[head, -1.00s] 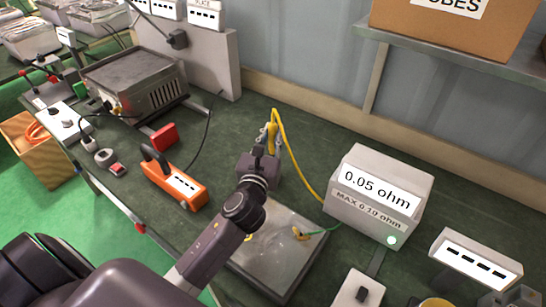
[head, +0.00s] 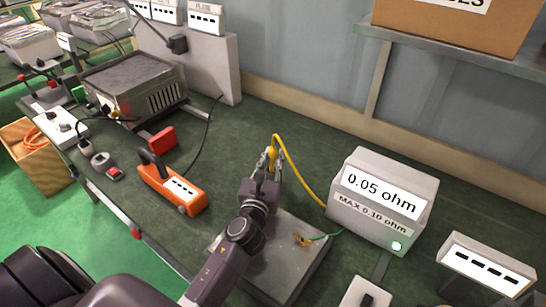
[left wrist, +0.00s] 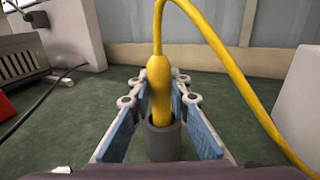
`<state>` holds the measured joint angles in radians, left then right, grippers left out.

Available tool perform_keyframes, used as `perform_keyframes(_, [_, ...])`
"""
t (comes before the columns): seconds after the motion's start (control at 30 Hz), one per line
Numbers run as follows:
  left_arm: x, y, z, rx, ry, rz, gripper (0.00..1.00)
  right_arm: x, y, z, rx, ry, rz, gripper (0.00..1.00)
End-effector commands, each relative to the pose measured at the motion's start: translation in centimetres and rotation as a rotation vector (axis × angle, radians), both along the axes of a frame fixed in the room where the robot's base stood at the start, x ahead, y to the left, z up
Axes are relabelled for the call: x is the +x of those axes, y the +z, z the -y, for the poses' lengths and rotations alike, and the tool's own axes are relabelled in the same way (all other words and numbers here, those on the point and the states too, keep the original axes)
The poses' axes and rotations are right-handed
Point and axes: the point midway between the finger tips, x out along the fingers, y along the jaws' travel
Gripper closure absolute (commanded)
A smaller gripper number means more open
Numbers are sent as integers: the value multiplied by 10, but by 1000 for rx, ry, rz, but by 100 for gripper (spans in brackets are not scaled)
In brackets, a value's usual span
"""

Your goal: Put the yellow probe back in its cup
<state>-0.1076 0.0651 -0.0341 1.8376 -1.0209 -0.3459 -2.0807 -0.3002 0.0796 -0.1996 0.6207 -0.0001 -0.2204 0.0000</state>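The yellow probe (left wrist: 160,90) stands upright in the left wrist view, its lower end inside a dark grey cup (left wrist: 163,143). How deep it sits is hidden. Its yellow cable loops up and away to the right. My left gripper (left wrist: 160,103) is open, with a finger on each side of the probe and visible gaps between the blue pads and the probe. In the head view the probe (head: 272,154) shows at the tips of my left gripper (head: 269,162), and the gripper hides the cup. My right gripper is not in view.
A grey meter (head: 384,200) reading 0.05 ohm, with a lit green lamp, stands right of the gripper. A metal plate (head: 285,262) with a green-wire clip lies in front. An orange clamp tool (head: 172,190) and a red block (head: 163,138) lie to the left.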

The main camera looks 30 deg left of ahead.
Motion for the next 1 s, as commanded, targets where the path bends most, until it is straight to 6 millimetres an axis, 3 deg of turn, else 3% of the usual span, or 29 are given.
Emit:
perform_keyframes(0.17, [0,0,0,0,0,-1,66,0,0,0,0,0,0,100])
perform_keyframes(0.53, [-2,4,1,-1,0,-1,66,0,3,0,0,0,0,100])
perform_keyframes(1.0, [-87,1,23,-3,-1,-2,66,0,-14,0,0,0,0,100])
